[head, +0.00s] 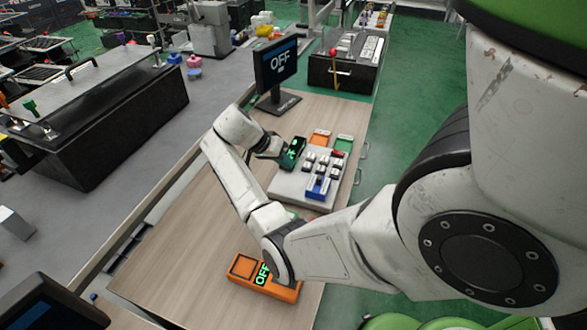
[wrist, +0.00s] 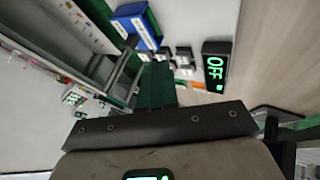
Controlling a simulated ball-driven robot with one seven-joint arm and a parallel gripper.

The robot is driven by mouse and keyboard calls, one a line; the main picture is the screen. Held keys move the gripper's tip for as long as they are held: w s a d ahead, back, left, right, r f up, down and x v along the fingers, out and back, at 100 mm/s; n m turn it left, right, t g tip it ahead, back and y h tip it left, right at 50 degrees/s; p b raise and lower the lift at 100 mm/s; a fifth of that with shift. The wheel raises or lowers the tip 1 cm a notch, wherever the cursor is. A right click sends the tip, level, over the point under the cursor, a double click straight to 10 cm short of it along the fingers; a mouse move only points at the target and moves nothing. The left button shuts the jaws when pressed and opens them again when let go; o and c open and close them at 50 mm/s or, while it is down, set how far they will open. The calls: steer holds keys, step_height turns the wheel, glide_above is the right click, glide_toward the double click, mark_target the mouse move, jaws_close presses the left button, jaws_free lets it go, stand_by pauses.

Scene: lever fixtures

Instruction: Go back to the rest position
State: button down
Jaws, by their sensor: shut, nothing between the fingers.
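My arm reaches from the right of the head view over the table, and its dark end is beside a small black display (head: 293,152) with green marks, which I cannot read clearly. In the wrist view my gripper (wrist: 156,70) shows as a dark bar with dark green fingers ahead of it. The fingers are together and hold nothing. A grey switch panel (head: 286,188) with several small blocks and a blue part (head: 318,187) stands just right of the arm's end. In the wrist view a black box (wrist: 215,68) reads OFF in green.
An orange box (head: 240,267) with an OFF display sits on the wooden table (head: 185,235), partly under my arm. A monitor (head: 276,62) reading OFF stands at the table's far end. The table's left part is clear.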

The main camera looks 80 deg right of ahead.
steer(key=shift+v, duration=2.05)
